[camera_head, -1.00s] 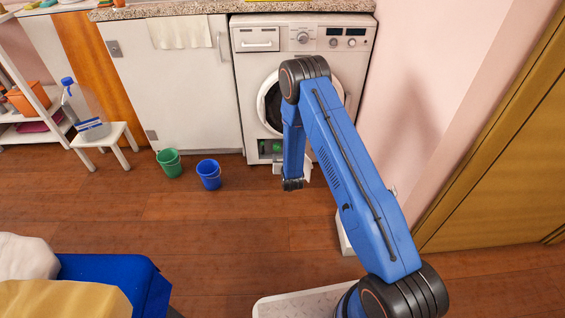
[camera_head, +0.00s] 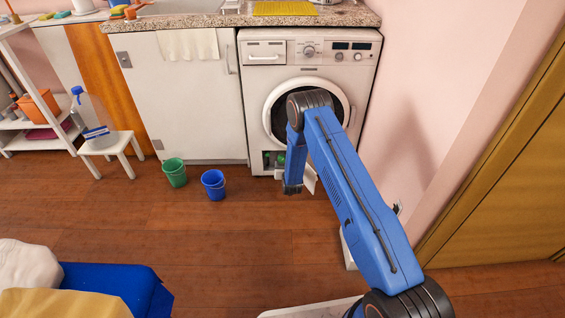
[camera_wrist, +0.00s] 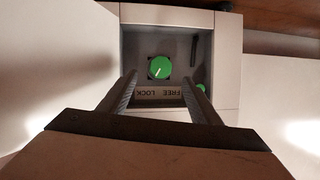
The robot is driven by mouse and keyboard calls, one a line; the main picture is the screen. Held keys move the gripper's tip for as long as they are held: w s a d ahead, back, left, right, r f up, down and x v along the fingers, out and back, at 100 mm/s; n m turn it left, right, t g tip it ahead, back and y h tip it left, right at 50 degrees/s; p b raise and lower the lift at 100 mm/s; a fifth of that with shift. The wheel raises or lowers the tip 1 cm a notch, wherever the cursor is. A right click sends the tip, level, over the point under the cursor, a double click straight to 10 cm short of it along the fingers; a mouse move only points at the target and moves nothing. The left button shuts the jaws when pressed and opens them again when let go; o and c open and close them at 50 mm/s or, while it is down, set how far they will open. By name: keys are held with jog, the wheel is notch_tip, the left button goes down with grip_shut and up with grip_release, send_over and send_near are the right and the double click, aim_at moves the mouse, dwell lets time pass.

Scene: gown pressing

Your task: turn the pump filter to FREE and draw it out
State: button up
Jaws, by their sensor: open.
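The green pump filter (camera_wrist: 159,67) is a round knob with a pale mark, seated in the open recess low on the washing machine (camera_head: 311,60). In the wrist view a label (camera_wrist: 158,93) reading FREE and LOCK appears upside down beside it.
A second small green part (camera_wrist: 201,88) sits at the recess's right edge, beside a finger. A white flap (camera_head: 309,178) hangs open below the recess. A blue bucket (camera_head: 213,184) and a green bucket (camera_head: 174,172) stand on the floor to the left.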

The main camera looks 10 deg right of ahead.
aim_at(282, 160)
jog(key=x, duration=0.6)
jog(key=shift+w+f, duration=0.15)
jog(key=shift+w, duration=0.05)
jog(key=c, duration=1.1)
